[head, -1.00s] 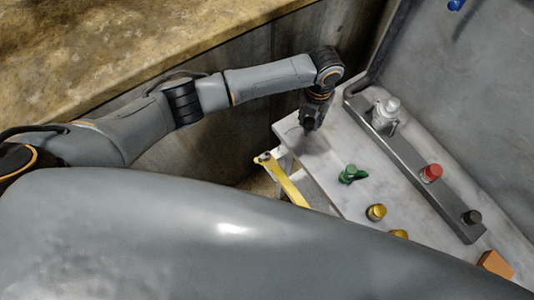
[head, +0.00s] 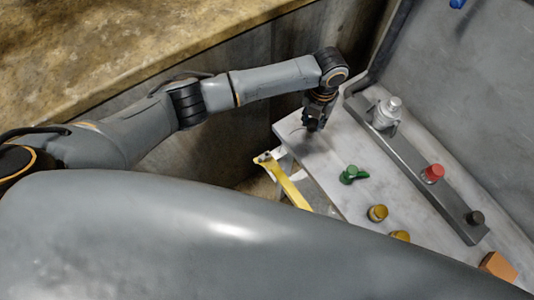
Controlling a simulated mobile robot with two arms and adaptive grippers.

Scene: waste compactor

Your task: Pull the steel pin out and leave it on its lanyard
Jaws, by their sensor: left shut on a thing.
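My left gripper (head: 312,125) points down over the far left corner of the pale panel (head: 345,150). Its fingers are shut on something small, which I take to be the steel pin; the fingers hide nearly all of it. A thin curved line (head: 297,129) beside the fingers may be the lanyard. I cannot tell whether the pin is still in its hole. My right gripper is not in view.
A grey rail on the panel carries a clear-topped fitting (head: 386,112), a red button (head: 432,174) and a dark knob (head: 475,217). A green knob (head: 349,174), yellow knobs (head: 377,213) and an orange block (head: 498,266) are nearby. A yellow bar (head: 284,182) juts at the panel's left edge.

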